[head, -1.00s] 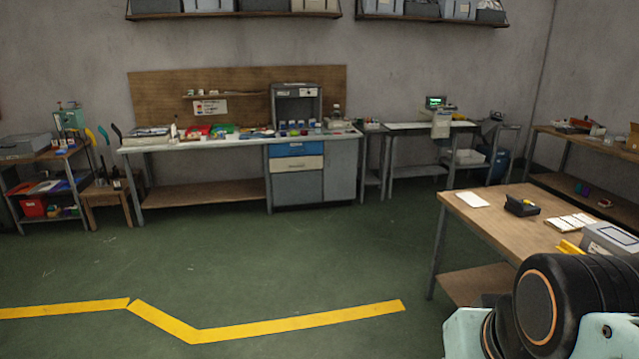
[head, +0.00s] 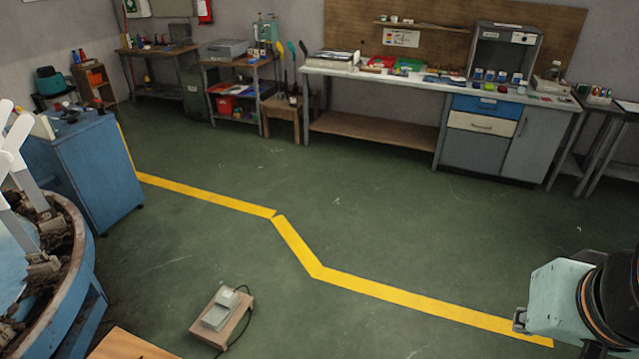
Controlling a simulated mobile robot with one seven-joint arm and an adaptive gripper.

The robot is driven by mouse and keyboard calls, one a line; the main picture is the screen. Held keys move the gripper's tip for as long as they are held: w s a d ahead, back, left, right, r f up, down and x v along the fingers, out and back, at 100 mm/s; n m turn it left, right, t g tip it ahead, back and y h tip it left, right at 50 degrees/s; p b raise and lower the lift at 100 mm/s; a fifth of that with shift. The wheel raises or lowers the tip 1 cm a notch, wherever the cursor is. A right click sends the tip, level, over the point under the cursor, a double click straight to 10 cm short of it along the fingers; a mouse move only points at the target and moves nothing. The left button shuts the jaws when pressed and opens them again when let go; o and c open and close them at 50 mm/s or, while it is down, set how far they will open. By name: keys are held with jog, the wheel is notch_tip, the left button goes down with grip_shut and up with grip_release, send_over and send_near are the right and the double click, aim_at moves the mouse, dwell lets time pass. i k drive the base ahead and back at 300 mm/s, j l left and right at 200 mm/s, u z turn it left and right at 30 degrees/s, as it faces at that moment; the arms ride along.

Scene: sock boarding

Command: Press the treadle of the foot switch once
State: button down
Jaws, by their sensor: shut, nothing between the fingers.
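The foot switch (head: 218,312) is a small grey pedal with a pale treadle. It sits on a wooden board (head: 236,328) on the green floor, at the lower middle left of the head view. A dark cable runs from it along the floor. Nothing touches the treadle. Part of my arm shows at the lower right edge, well apart from the foot switch. My gripper is out of view.
A round blue-rimmed machine (head: 82,262) with white arms stands at the left, by a blue cabinet (head: 95,175). A wooden surface (head: 125,346) is at the bottom edge. Yellow tape (head: 400,301) crosses the floor. A workbench (head: 400,84) stands behind; the floor between is clear.

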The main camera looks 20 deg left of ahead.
aim_at(217, 314)
jog(key=i+l+u, duration=0.2)
jog(key=i, duration=1)
jog(key=i+j+u, duration=0.1)
jog(key=i+u, duration=0.35)
jog(key=i+l+u, duration=0.1)
jog(key=i+u, duration=0.5)
jog(key=u, duration=0.2)
jog(key=i+u, duration=0.25)
jog(key=u, duration=0.15)
jog(key=i+u, duration=0.35)
jog(key=i+j+u, duration=0.25)
jog(key=u, duration=0.2)
jog(key=i+u, duration=0.4)
jog(key=i+j, duration=0.2)
jog(key=i+u, duration=0.05)
